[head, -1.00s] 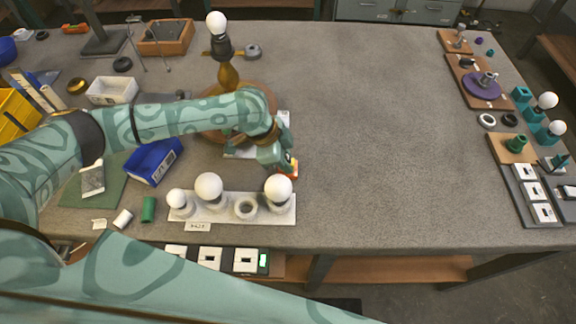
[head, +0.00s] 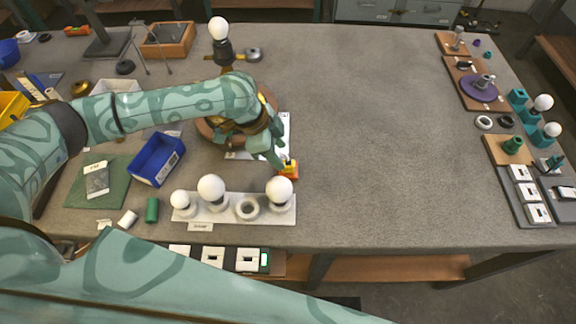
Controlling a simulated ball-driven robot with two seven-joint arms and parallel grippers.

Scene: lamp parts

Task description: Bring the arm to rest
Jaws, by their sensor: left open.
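My left arm comes in from the left over the grey table. My left gripper (head: 280,162) is open, just behind the bulb tray and beside a small orange and yellow block (head: 288,169). I cannot tell whether it touches the block. A lamp with a white bulb (head: 218,28), a dark socket and a brass stem stands behind the arm. Its round wooden base (head: 206,129) is partly hidden by the arm. The white bulb tray (head: 272,213) holds three white bulbs and a white ring. My right gripper is not in view.
A blue bin (head: 156,160) stands left of the tray, by a green mat (head: 115,195). A wooden box (head: 167,40) is at the back left. Several parts and boards line the right edge, including a purple disc (head: 480,89). The table's middle is clear.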

